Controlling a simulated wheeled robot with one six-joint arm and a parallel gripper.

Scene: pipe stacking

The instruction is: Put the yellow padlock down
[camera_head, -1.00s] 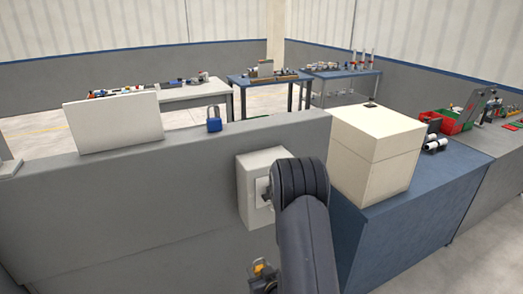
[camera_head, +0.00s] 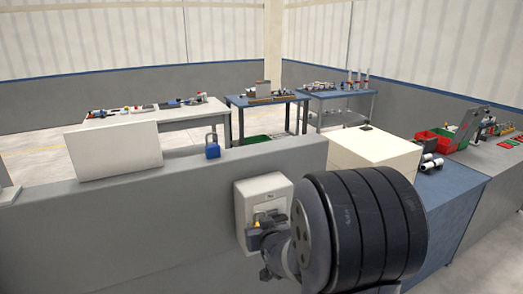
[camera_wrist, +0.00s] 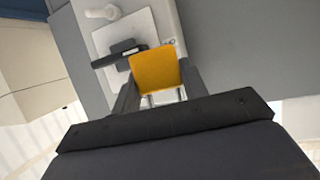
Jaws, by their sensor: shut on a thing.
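The yellow padlock (camera_wrist: 157,69) is held between the fingers of my gripper (camera_wrist: 158,92) in the wrist view, its metal shackle toward the palm. In the head view my gripper (camera_head: 266,233) is in front of the white wall box (camera_head: 249,192), with a bit of yellow padlock (camera_head: 263,222) showing. My arm hides part of the box. In the wrist view a dark handle (camera_wrist: 118,53) on the box's light plate lies just beyond the padlock. I cannot tell whether the padlock touches it.
A blue padlock (camera_head: 212,151) stands on top of the grey low wall (camera_head: 120,215), beside a white panel (camera_head: 113,151). To the right, a large cream box (camera_head: 372,147) sits on a blue bench (camera_head: 455,200). The wall top near the blue padlock is clear.

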